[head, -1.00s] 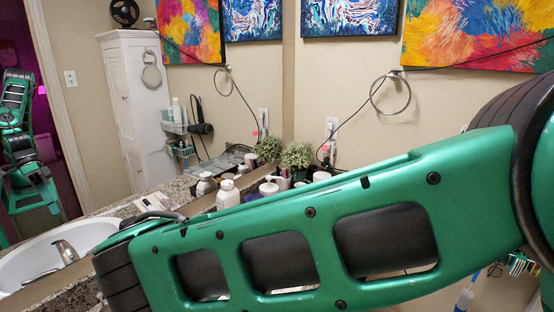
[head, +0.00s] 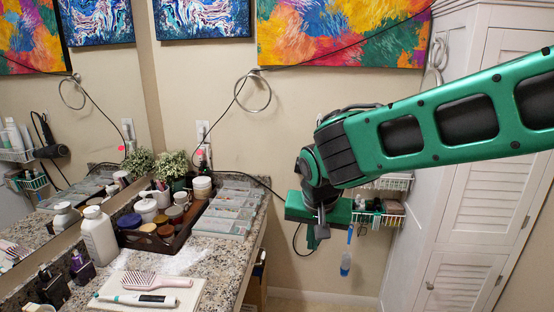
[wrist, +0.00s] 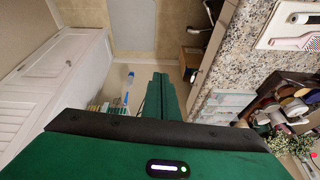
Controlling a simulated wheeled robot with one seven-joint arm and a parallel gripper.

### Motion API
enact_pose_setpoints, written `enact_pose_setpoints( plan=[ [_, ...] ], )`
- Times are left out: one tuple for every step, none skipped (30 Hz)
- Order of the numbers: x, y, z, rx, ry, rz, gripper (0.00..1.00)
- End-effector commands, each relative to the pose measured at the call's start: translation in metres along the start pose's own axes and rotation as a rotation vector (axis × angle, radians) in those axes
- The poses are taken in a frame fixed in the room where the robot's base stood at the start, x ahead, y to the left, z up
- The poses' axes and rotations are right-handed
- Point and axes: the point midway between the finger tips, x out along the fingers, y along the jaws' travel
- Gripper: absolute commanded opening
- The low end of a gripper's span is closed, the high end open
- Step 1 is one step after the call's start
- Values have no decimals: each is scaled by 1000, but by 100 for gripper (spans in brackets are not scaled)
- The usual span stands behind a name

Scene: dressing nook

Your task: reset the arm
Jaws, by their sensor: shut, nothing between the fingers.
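My green and black arm reaches in from the right edge of the head view. My gripper (head: 320,232) hangs at its end, to the right of the counter and in front of the wall. It is shut, with nothing held. In the wrist view its green body fills the bottom, with the counter to its right and the floor beyond.
The granite counter (head: 218,262) carries a dark tray of jars (head: 150,242), a white bottle (head: 98,236), a pink hairbrush (head: 155,281) and clear organizers (head: 228,210). A wire rack (head: 378,217) hangs behind my gripper. A white cabinet (head: 470,215) stands at right.

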Motion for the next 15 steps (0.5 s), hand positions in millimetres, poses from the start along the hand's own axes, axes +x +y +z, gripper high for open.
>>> enact_pose_setpoints(
  plan=[
    [-3, 36, -7, 26, -8, 31, 0],
    [-4, 56, -9, 38, -16, 49, 0],
    [-6, 82, -9, 51, -30, 71, 0],
    [-8, 102, -9, 62, -40, 86, 0],
    [-10, 121, -7, 72, -52, 101, 0],
    [-13, 147, -4, 89, -69, 119, 0],
    [-16, 166, 0, 102, -83, 132, 0],
    [-19, 185, 4, 116, -96, 144, 0],
    [-23, 210, 12, 134, -118, 157, 0],
    [-26, 228, 19, 148, -134, 165, 0],
    [-29, 245, 28, 163, -151, 172, 0],
    [-34, 268, 40, 183, -175, 179, 0],
    [-38, 284, 51, 200, -193, 182, 0],
    [-41, 299, 62, 215, -213, 184, 0],
    [-46, 316, 79, 235, -238, 181, 0]
  ],
)
